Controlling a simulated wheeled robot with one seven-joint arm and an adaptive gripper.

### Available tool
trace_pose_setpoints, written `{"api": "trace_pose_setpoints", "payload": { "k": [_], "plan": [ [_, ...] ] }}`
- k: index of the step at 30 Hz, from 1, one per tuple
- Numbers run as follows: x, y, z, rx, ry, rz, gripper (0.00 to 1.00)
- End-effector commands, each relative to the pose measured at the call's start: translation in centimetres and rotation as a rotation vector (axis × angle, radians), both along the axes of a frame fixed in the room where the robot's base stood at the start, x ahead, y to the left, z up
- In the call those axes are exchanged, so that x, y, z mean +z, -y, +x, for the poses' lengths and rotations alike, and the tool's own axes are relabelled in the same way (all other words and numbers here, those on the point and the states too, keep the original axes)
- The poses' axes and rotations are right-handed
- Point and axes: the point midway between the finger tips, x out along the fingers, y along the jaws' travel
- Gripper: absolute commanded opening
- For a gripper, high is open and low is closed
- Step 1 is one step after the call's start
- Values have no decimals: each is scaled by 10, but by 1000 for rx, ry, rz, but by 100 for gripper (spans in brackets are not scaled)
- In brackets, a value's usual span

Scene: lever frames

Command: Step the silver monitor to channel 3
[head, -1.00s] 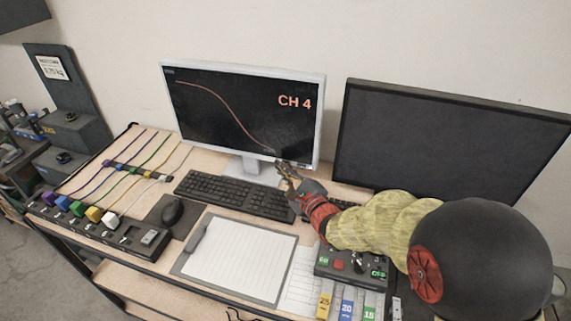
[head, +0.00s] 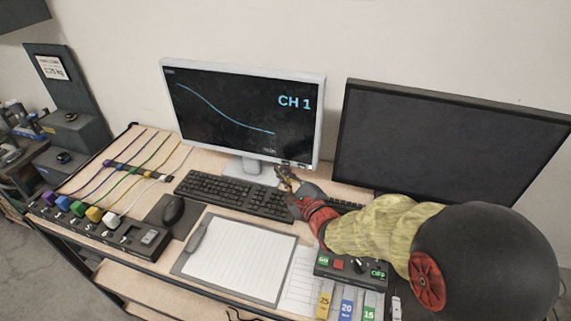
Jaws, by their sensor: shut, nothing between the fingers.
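The silver monitor (head: 243,113) stands at the back middle of the desk in the head view. Its dark screen is lit and reads "CH 1" in blue, with a blue falling curve. My gripper (head: 281,171) is shut and empty, just below the lower right part of the monitor's bezel. Small dark marks show on the bezel right above the fingertips. I cannot tell whether the fingertips touch the monitor.
A black monitor (head: 445,141) with a blank screen stands to the right, behind my arm. A keyboard (head: 228,194), mouse (head: 173,212) and clipboard (head: 238,258) lie in front. A control box (head: 345,270) sits beneath my arm. Colored plugs (head: 77,208) line the left.

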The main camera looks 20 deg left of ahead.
Motion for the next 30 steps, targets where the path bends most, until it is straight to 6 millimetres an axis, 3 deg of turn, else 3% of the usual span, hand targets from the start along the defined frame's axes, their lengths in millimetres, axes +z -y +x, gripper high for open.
{"api": "trace_pose_setpoints", "payload": {
  "k": [11, 25, 30],
  "plan": [
    [0, 0, -5, 1, 0, -1, 0],
    [0, 4, -45, 1, 1, -1, 0],
    [0, 5, -50, 1, 1, -1, 0]
  ]
}}
